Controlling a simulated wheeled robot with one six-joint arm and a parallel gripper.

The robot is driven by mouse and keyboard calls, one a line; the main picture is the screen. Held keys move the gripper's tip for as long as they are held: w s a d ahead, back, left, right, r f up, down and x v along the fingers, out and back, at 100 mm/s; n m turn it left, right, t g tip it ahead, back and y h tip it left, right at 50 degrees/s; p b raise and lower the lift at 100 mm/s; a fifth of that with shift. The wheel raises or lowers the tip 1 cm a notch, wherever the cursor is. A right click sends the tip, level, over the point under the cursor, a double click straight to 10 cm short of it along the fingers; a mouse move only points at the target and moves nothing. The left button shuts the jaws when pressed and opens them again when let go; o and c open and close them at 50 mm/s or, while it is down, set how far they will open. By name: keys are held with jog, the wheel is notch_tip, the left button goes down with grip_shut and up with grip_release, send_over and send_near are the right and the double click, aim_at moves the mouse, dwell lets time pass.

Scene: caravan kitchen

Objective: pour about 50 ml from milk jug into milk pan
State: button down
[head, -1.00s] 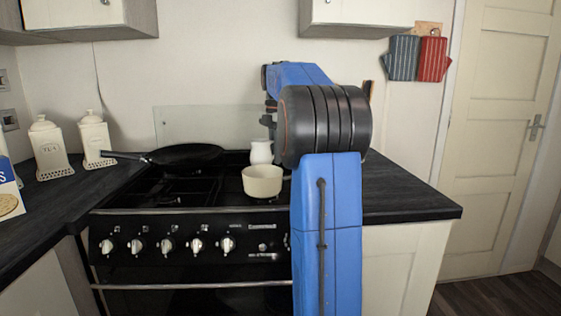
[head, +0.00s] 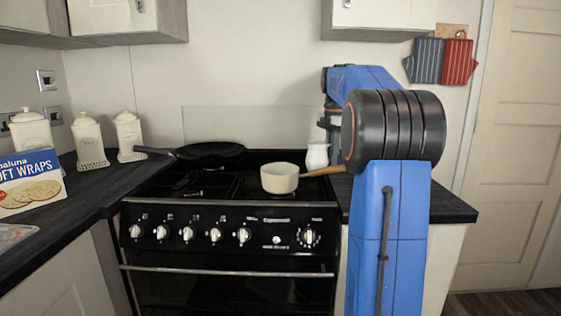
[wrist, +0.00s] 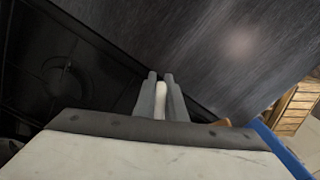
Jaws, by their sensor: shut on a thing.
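The milk jug (head: 317,155) is white and looks upright, behind and to the right of the milk pan in the head view. My gripper (head: 328,125) is shut on it; the fingers are partly hidden by my arm. In the wrist view a narrow white part of the jug (wrist: 161,98) shows between the closed fingers. I cannot tell how far the jug's base is above the surface. The milk pan (head: 280,178) is cream with a wooden handle pointing right, and sits on the right part of the hob. The pan's inside bottom is hidden.
A black frying pan (head: 208,153) lies on the back left of the black hob (head: 205,186). White canisters (head: 88,140) and a wraps box (head: 30,182) stand on the left worktop. Dark worktop (head: 448,207) continues right of the stove. A clear splash panel (head: 250,126) stands behind.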

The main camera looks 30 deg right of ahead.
aim_at(324, 149)
jog(key=shift+a, duration=0.15)
jog(key=shift+a+h, duration=0.45)
jog(key=shift+h, duration=0.55)
jog(key=shift+w+a+r+h, duration=0.1)
jog(key=shift+a+r+h, duration=0.1)
jog(key=shift+r+h, duration=0.1)
jog(key=shift+w+a+r+h, duration=0.1)
jog(key=shift+a+r+h, duration=0.35)
jog(key=shift+r+h, duration=0.15)
jog(key=shift+a+r+h, duration=0.4)
jog(key=shift+r+h, duration=0.2)
jog(key=shift+w+a+r+g+h, duration=0.15)
jog(key=shift+a+r+h, duration=0.35)
jog(key=shift+r+h, duration=0.35)
jog(key=shift+s+a+r+g+h, duration=0.1)
jog(key=shift+a+r+g+h, duration=0.1)
jog(key=shift+a+r+h, duration=0.5)
jog(key=shift+w+a+r+g+h, duration=0.15)
jog(key=shift+a+r+h, duration=0.15)
jog(key=shift+r+h, duration=0.65)
jog(key=shift+a+r+h, duration=0.2)
jog(key=shift+r+h, duration=0.2)
jog(key=shift+h, duration=0.3)
jog(key=shift+a+r+h+p, duration=0.2)
jog(key=shift+r+h+p, duration=0.1)
jog(key=shift+r+h, duration=0.1)
